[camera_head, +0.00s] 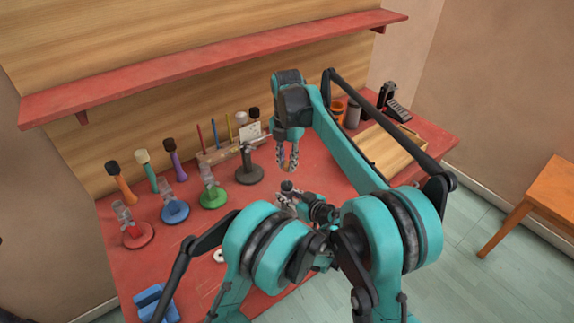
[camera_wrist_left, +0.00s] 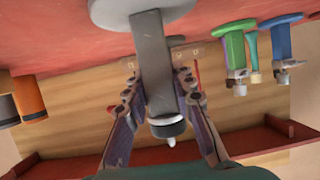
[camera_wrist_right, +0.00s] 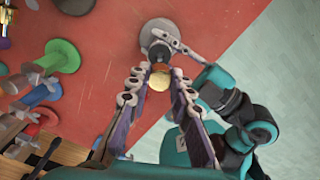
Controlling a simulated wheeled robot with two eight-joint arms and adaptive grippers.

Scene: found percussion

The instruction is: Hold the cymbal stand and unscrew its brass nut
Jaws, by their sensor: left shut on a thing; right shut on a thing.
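The cymbal stand is a grey post on a round base, shown in the left wrist view (camera_wrist_left: 152,60). Its dark collar and pale tip are bare there. In the head view its dark top (camera_head: 288,186) shows, and the base is hidden behind my arms. My left gripper (camera_head: 284,198) is shut on the post from the side. My right gripper (camera_head: 287,165) is above the stand's top, pointing down, with a gap between. In the right wrist view the brass nut (camera_wrist_right: 158,81) is between its fingertips, and it is shut on the nut.
Red, blue and green based stands (camera_head: 212,197) are to the left, with several mallets behind. A dark stand (camera_head: 249,173) is close to the grippers' left. A blue block (camera_head: 153,298) lies front left.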

